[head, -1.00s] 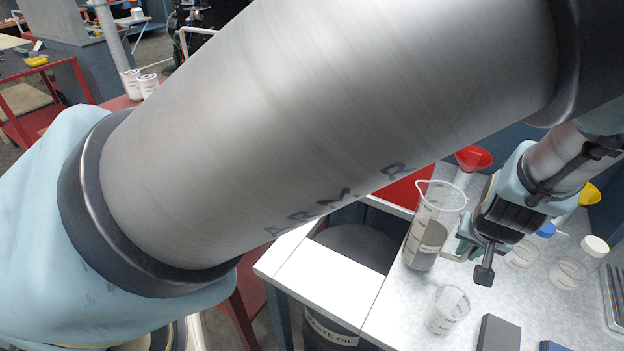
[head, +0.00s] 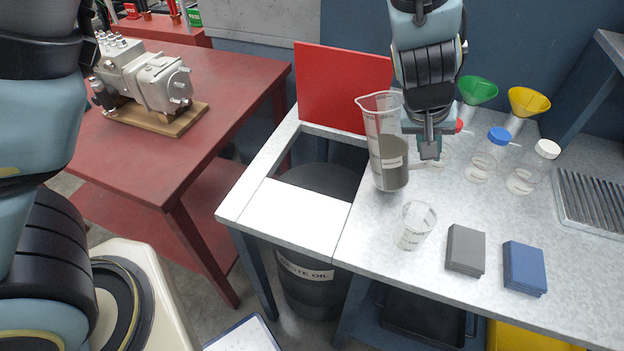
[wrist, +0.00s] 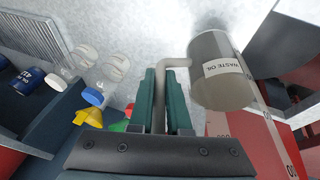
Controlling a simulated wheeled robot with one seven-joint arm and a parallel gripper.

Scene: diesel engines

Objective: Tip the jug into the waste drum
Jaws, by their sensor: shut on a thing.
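The jug (head: 389,160) is a tall clear measuring jug with dark liquid in its lower part. It stands upright at the bench's left part, beside the opening; I cannot tell whether its base touches the bench. In the wrist view the jug (wrist: 222,85) carries a WASTE OIL label. My gripper (head: 428,155) is shut on the jug's handle, which runs between the green fingers (wrist: 166,98) in the wrist view. The waste drum (head: 308,290), dark and labelled WASTE OIL, sits below the bench opening, left of the jug. Its rim is partly hidden by the bench.
A red panel (head: 343,88) stands upright behind the opening. A clear beaker (head: 413,226) is in front of the jug. Capped bottles (head: 485,160), funnels (head: 478,90), grey pads (head: 465,248) and blue pads (head: 524,266) are to the right. A red table (head: 150,165) is left.

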